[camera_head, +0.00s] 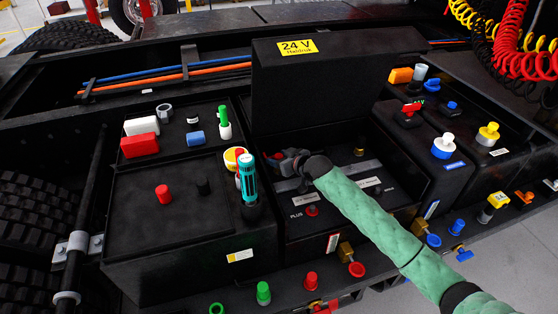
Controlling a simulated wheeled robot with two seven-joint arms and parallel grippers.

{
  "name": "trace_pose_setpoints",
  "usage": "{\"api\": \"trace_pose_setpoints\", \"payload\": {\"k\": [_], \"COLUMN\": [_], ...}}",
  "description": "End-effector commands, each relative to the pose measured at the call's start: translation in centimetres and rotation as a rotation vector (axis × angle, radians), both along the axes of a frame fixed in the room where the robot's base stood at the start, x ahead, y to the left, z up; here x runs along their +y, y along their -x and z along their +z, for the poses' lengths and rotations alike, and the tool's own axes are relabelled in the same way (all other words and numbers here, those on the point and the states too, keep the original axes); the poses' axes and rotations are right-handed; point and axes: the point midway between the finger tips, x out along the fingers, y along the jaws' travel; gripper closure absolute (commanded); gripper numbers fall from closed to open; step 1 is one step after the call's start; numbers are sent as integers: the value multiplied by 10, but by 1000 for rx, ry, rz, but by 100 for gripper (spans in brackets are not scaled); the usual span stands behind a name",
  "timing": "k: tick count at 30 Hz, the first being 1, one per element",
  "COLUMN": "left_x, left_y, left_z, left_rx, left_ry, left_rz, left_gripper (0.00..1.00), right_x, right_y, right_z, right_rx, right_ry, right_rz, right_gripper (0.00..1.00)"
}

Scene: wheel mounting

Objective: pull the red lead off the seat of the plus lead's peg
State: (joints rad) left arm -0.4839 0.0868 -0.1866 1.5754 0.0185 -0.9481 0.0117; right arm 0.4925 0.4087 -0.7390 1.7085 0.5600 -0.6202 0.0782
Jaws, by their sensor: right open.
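My right arm, in a green sleeve, reaches in from the lower right. Its right gripper (281,164) is open over the open box in the middle, left of a dark wrist joint. A small red part shows at the gripper's fingers; I cannot tell whether it is the red lead. A red peg (312,211) stands beside the "PLUS" label in the box, below the gripper and apart from it. Another red piece (411,107) sits on a dark block to the right. The arm hides part of the box. My left gripper is not in view.
A teal tool (247,178) stands upright close left of the gripper. A raised black lid (325,85) with a "24 V" label stands behind. Red and white blocks (140,145) lie on the left box. Several coloured caps line the front ledge.

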Motion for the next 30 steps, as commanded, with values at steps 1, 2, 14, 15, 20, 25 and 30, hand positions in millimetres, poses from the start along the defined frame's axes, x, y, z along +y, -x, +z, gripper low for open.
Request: {"api": "trace_pose_setpoints", "payload": {"k": [1, 2, 14, 15, 20, 25, 30], "left_x": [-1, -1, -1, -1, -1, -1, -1], "left_y": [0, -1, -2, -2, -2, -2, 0], "left_z": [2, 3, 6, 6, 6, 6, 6], "left_rx": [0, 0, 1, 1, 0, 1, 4], "left_ry": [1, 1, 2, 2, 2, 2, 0], "left_rz": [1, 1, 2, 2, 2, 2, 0], "left_gripper": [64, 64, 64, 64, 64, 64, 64], "right_x": [1, 1, 2, 2, 2, 2, 2], "right_y": [-1, -2, -2, -2, -2, -2, -2], "right_z": [-1, -1, -1, -1, -1, 0, 1], "right_rx": [0, 0, 0, 0, 0, -1, -1], "right_ry": [0, 0, 0, 0, 0, -1, -1], "right_rz": [0, 0, 0, 0, 0, 0, 0], "right_gripper": [48, 48, 61, 69, 99, 100, 100]}}
